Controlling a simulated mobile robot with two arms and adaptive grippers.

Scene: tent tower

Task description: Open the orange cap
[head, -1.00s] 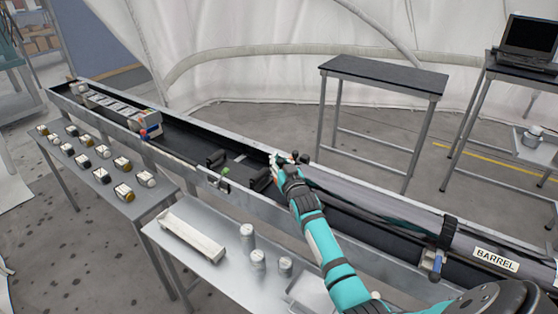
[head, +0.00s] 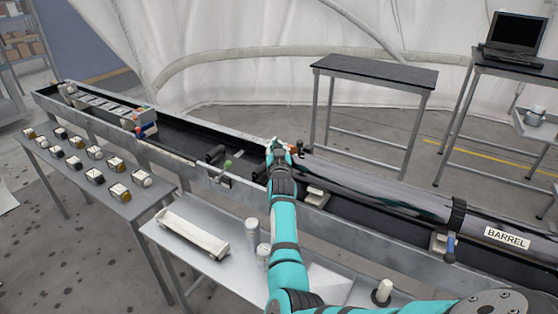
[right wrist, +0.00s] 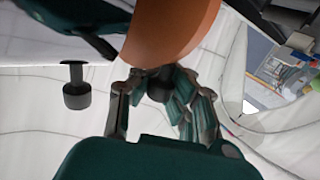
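The orange cap (right wrist: 172,28) fills the top middle of the right wrist view as a smooth curved surface. A black knob (right wrist: 160,84) sticks out below it, and a second black knob (right wrist: 76,88) hangs further left. My right gripper (right wrist: 158,82) is open, with its fingers apart on either side of the nearer knob; firm contact cannot be made out. In the head view my right gripper (head: 279,150) is at the left end of the grey barrel (head: 375,187), where it and the arm mostly hide the cap. My left gripper is not in view.
The barrel lies in a long black-lined trough (head: 180,138). A latch with a blue handle (head: 450,245) stands near the BARREL label. A side table (head: 215,263) in front holds a white tray (head: 195,233) and cylinders. Another table (head: 70,175) holds several small jars.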

